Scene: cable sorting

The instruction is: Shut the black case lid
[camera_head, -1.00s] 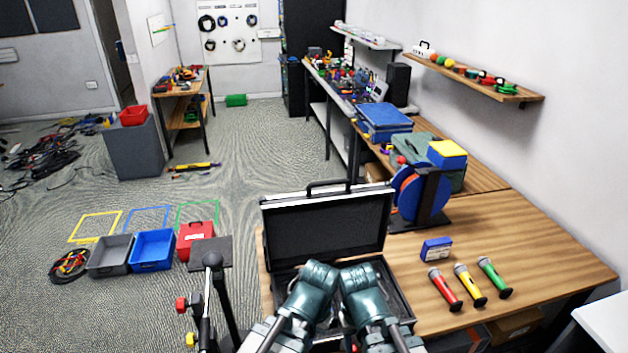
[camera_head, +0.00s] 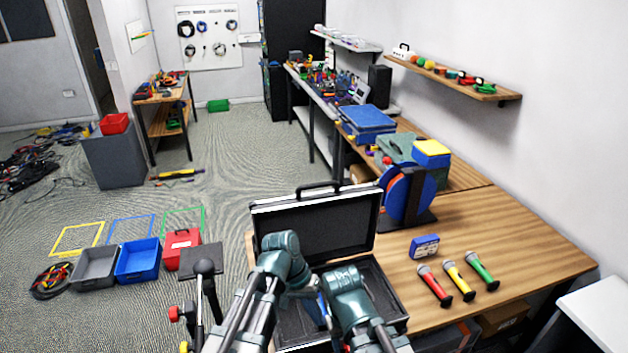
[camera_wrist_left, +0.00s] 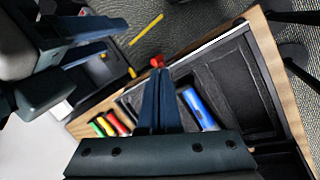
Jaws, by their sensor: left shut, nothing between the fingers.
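The black case lid (camera_head: 318,228) stands open, raised at the back of the case, its handle on top. The case base (camera_head: 384,297) lies on the wooden table with its dark lining showing. A blue microphone (camera_wrist_left: 200,110) lies in the case in the left wrist view. My left gripper (camera_wrist_left: 158,75) is shut and empty above the case, in front of the raised lid; in the head view my arms partly hide the case. My right gripper (camera_wrist_left: 100,38) shows at the upper left of the left wrist view, its fingers apart.
Red (camera_head: 435,286), yellow (camera_head: 460,282) and green (camera_head: 483,271) microphones lie right of the case. A small blue box (camera_head: 424,246) is behind them. A cable reel (camera_head: 405,194) stands close behind the lid's right side. The table's right part is clear.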

